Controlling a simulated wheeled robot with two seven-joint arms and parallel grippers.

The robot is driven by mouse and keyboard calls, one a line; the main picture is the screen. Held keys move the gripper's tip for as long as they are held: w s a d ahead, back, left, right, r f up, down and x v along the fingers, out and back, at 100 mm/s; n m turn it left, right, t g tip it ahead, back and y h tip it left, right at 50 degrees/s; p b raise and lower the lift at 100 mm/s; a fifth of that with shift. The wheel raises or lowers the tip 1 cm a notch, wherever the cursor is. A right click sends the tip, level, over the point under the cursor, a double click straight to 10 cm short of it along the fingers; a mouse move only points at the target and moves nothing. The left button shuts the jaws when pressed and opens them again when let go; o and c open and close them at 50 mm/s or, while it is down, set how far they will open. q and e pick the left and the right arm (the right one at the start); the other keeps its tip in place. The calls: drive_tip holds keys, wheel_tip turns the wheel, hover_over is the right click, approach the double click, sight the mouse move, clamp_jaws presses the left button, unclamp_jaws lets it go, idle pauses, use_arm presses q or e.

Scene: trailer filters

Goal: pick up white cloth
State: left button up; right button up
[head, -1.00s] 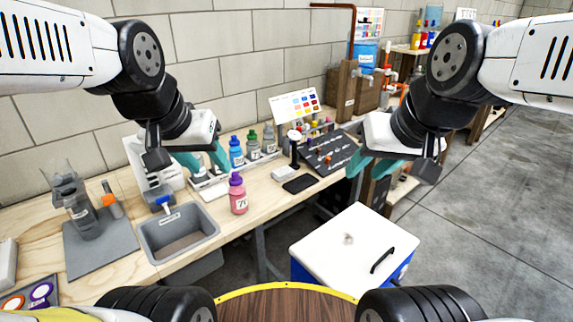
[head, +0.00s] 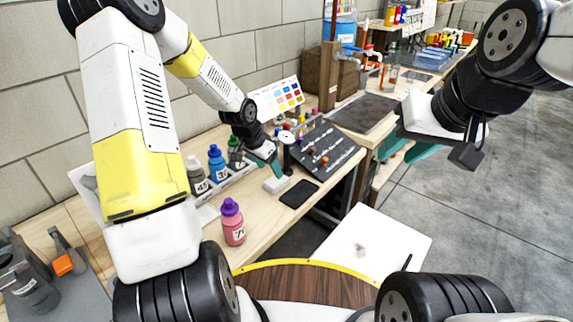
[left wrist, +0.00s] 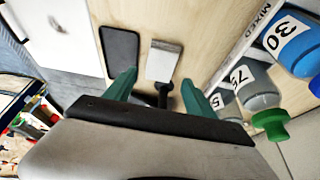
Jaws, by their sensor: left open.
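The white cloth (head: 276,185) appears as a small, pale folded block on the wooden bench, beside a black flat pad (head: 299,193). In the left wrist view the cloth (left wrist: 163,62) lies just beyond the fingertips, roughly in line with the gap between them. My left gripper (head: 265,157) is open just above and behind the cloth, with its teal fingers (left wrist: 157,88) apart. A dark, narrow thing shows between the fingers and partly hides the near end of the cloth. My right gripper (head: 407,152) is open and empty, off to the right of the bench.
A pink bottle with a purple cap (head: 232,222) stands left of the cloth. Several numbered bottles (head: 217,165) stand in a rack behind. A dark sloped board (head: 325,150) with small items is to the right. A white-topped box (head: 375,238) stands in front.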

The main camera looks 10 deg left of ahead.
sight(276, 181)
use_arm(q)
drive_tip(key=shift+w+d+f, duration=0.15)
drive_tip(key=shift+w+f, duration=0.05)
drive_tip(key=shift+f, duration=0.2)
drive_tip(key=x, duration=0.7)
drive_tip(key=shift+c, duration=0.4)
drive_tip(key=c, duration=1)
drive_tip(key=shift+c, duration=0.2)
